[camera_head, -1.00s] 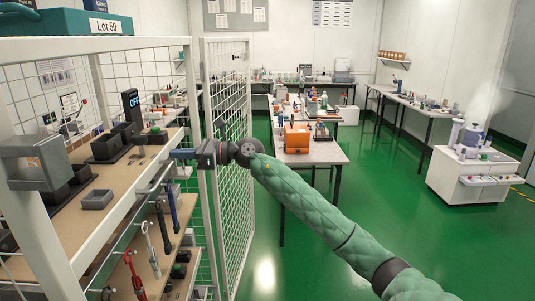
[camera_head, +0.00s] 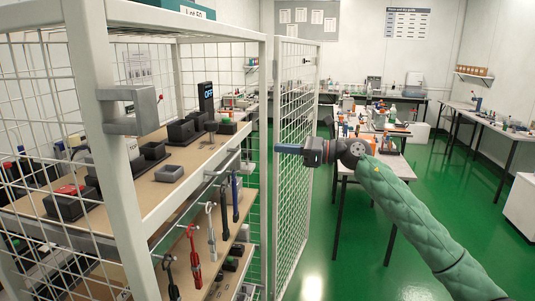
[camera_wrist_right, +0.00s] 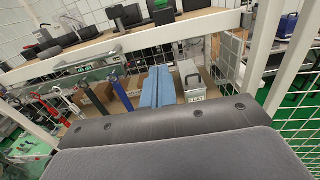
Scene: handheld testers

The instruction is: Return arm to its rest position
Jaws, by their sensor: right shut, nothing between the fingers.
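My right arm comes in from the lower right in the head view, in a green quilted sleeve. Its gripper (camera_head: 290,148) is shut and empty, in front of the open mesh door (camera_head: 300,110) of the cage shelf. My left gripper is not in view.
A bench (camera_head: 388,165) stands behind my arm. Green floor (camera_head: 450,210) is clear at the right.

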